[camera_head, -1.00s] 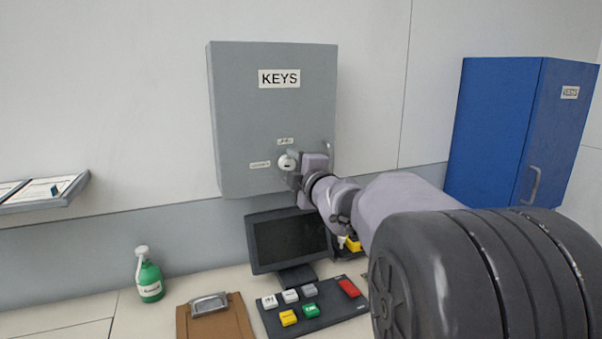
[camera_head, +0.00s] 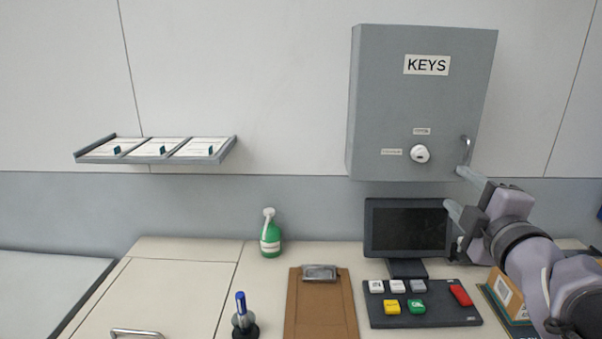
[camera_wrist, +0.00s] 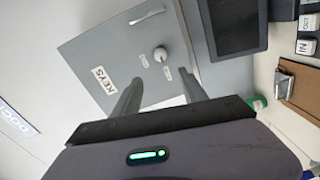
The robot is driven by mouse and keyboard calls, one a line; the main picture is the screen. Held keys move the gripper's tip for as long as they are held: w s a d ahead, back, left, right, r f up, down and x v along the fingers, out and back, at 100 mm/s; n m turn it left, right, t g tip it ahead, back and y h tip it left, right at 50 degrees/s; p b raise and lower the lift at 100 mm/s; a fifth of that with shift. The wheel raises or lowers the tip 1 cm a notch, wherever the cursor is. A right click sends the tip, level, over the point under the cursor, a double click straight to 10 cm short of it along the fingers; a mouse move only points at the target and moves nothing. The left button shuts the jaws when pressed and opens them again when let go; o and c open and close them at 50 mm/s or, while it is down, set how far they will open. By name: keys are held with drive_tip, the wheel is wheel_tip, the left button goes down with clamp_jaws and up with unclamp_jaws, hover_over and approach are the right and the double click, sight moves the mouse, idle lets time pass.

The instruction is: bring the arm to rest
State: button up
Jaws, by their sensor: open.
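My gripper (camera_head: 454,190) is at the right of the head view, just below and right of the grey KEYS cabinet (camera_head: 390,100). Its two fingers stand apart with nothing between them. The cabinet is shut, with a white round knob (camera_head: 420,153) and a handle (camera_head: 465,150) on its door. In the wrist view, my gripper's fingers (camera_wrist: 160,92) point toward the cabinet (camera_wrist: 100,50), which appears turned. I cannot tell how far the fingertips are from the door.
Below stand a dark monitor (camera_head: 408,228), a button panel (camera_head: 430,318), a clipboard (camera_head: 320,310), a green bottle (camera_head: 270,235) and a pen holder (camera_head: 243,325). A small box (camera_head: 508,295) sits under my arm. A shelf of papers (camera_head: 157,150) is on the left wall.

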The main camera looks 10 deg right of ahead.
drive_tip(key=s+a+f+m+g+y, duration=0.2)
drive_tip(key=s+a+f+m+g, duration=0.3)
drive_tip(key=s+a+f+m, duration=0.4)
drive_tip(key=s+a+f+m+g+y, duration=0.2)
drive_tip(key=s+a+f+m+g, duration=0.4)
drive_tip(key=s+a+f+m, duration=0.3)
drive_tip(key=s+a+m, duration=0.1)
drive_tip(key=s+a, duration=0.1)
drive_tip(key=a, duration=0.2)
drive_tip(key=shift+s+a+g, duration=0.15)
drive_tip(key=shift+a+g, duration=0.15)
drive_tip(key=shift+a, duration=0.05)
